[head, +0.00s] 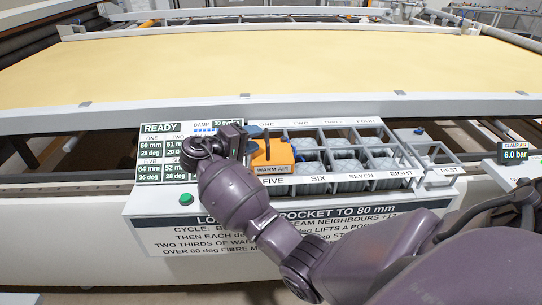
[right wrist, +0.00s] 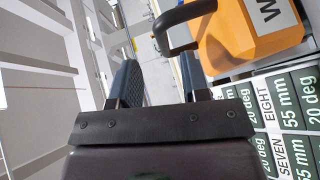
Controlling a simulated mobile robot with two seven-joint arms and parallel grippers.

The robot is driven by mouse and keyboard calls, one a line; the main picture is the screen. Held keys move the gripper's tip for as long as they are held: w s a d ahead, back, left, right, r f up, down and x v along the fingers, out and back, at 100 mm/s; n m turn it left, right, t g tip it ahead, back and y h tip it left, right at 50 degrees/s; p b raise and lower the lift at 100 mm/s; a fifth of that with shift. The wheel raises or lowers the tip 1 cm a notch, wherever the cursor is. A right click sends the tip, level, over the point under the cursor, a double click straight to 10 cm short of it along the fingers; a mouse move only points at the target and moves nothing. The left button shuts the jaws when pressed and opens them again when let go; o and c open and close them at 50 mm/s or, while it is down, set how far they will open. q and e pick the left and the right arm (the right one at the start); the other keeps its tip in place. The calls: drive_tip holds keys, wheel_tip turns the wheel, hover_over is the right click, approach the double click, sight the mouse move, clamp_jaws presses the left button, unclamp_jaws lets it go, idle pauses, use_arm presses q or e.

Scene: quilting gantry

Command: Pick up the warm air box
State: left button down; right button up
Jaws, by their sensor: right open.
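The warm air box (head: 274,157) is orange with a white "WARM AIR" label and a dark handle. It sits at the left end of the rack, behind the FIVE label. In the right wrist view the box (right wrist: 245,45) is at the upper right, its black handle (right wrist: 168,22) sticking out to the left. My right gripper (head: 250,136) is just left of the box in the head view. In the right wrist view the gripper (right wrist: 158,68) is open, with nothing between its fingers. The handle shows beyond the fingertips, apart from them. My left gripper is in neither view.
The rack (head: 441,170) has several compartments holding grey pads, with a REST bay at its right. A READY display (head: 161,128) and green button (head: 186,199) are at the left. The cream quilt bed (head: 270,65) lies behind. A clamp air gauge (head: 515,153) stands right.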

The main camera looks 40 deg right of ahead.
sight(264, 150)
drive_tip(key=d, duration=0.1)
drive_tip(key=d+f, duration=0.1)
drive_tip(key=d, duration=0.2)
drive_tip(key=shift+w+d+f, duration=0.15)
drive_tip(key=shift+w, duration=0.1)
drive_tip(key=shift+c, duration=0.2)
clamp_jaws()
